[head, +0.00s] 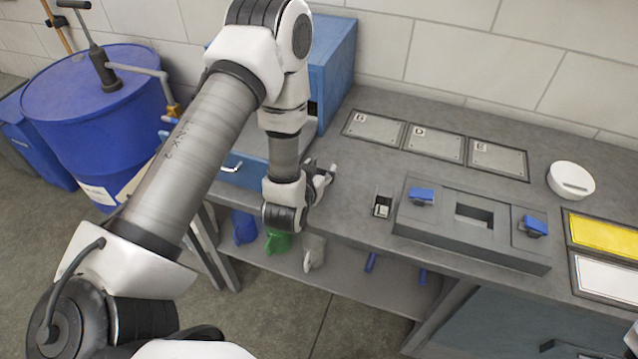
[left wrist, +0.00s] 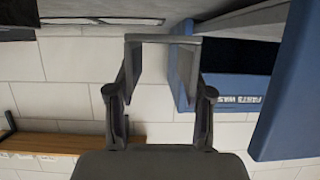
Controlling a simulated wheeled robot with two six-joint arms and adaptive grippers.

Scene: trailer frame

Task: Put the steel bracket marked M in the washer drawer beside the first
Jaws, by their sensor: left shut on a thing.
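My left gripper (head: 322,177) is over the left part of the bench, just in front of the blue parts washer (head: 337,62). In the left wrist view the left gripper (left wrist: 160,92) is shut on a grey steel bracket (left wrist: 163,39), held between its fingertips; no letter on it is readable. The washer drawer (head: 232,168) shows to the left of the wrist, partly hidden by my arm. A blue wall and dark opening of the washer (left wrist: 240,62) are on the right in the wrist view. A second small bracket-like piece (head: 382,206) stands on the bench. The drawer's contents are hidden.
A grey fixture (head: 440,232) with blue clamps sits on the bench. Several flat lettered plates (head: 434,142) lie behind it, and a white round container (head: 571,180) stands right. A blue drum (head: 95,105) stands left.

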